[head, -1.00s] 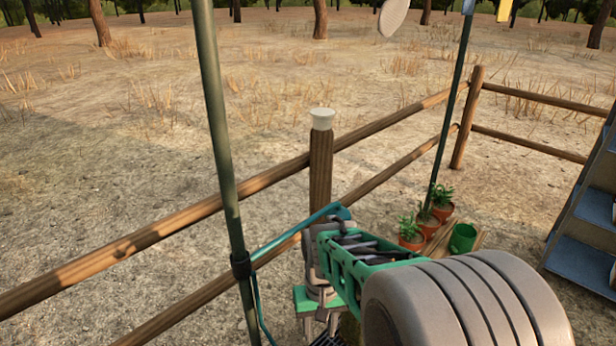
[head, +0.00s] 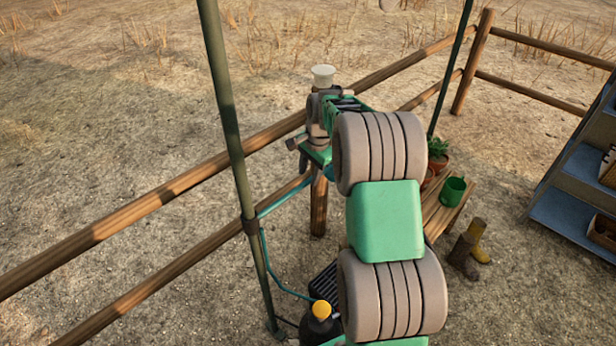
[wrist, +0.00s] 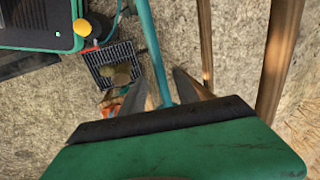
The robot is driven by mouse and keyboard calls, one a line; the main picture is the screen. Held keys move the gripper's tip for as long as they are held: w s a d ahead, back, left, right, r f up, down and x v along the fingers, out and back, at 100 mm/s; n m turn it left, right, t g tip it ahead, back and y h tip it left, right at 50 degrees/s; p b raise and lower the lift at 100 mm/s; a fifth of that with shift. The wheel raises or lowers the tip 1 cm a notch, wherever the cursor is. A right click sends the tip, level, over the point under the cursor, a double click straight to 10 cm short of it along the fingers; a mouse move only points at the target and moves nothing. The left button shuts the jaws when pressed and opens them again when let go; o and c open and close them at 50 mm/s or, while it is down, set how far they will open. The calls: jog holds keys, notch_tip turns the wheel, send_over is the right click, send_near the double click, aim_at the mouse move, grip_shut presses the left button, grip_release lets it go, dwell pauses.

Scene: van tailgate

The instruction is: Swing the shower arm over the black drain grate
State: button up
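The teal shower arm (head: 285,197) runs from a clamp on the green pole (head: 236,150) up to the right; my arm covers part of its far end. The black drain grate (head: 324,284) lies on the ground nearer to me, partly behind my arm; it also shows in the wrist view (wrist: 98,58). The shower arm stretches beyond the grate, not above it. My gripper (head: 297,152) is open near the shower arm's far end. In the wrist view, the tube (wrist: 150,45) passes between the two fingers (wrist: 168,78); I cannot tell whether they touch it.
A bench with a green pot (head: 453,190), boots (head: 474,243) and a blue shelf (head: 565,212) stand at right. Open ground lies left of the pole.

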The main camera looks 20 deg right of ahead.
jog(key=shift+w+a+f, duration=0.1)
jog(key=shift+w+f, duration=0.05)
jog(key=shift+f, duration=0.45)
jog(key=shift+w+f, duration=0.1)
jog(key=shift+f, duration=0.45)
grip_shut()
dwell(0.5)
